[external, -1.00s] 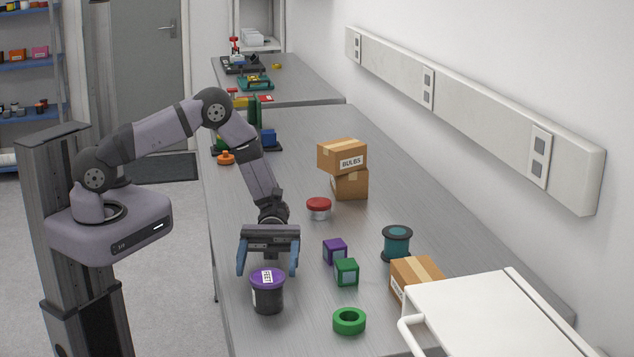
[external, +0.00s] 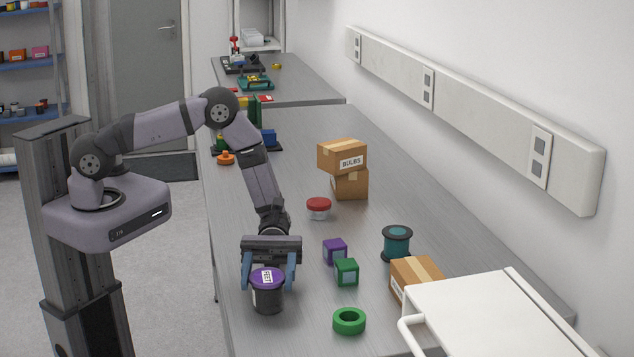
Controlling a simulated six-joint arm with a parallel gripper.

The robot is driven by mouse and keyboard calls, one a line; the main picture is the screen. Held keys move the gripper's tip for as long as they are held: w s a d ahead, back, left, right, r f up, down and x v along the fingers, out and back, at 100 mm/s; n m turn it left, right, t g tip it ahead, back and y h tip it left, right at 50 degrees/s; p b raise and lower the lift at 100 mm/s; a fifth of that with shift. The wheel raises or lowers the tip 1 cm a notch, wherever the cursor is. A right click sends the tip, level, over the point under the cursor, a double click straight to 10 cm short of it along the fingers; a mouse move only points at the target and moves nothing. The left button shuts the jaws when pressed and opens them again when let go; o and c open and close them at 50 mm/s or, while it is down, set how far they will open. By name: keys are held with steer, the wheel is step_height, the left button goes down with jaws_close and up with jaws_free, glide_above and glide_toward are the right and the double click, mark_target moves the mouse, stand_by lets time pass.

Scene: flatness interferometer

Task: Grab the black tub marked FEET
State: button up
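The black tub (external: 267,299) stands upright on the bench near its left edge. It has a purple lid with a white label reading FEET, and another pale label on its side. My gripper (external: 268,284) points down at the tub, with a blue finger on the left and right of its lid. The fingers are wide apart and look open, with a small gap at the right; contact on the left is hard to tell. The far side of the tub is hidden.
To the right are a purple cube (external: 335,251), a green cube (external: 346,271), a green ring (external: 349,321), a teal spool (external: 396,243) and a cardboard box (external: 414,272). A red-lidded jar (external: 318,208) and stacked boxes (external: 342,157) stand farther back. A white cart (external: 500,315) is front right.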

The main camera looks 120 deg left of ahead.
mark_target(267, 275)
steer(key=shift+r, duration=0.1)
stand_by(0.3)
steer(key=shift+r+b, duration=1.2)
steer(key=shift+r, duration=3.75)
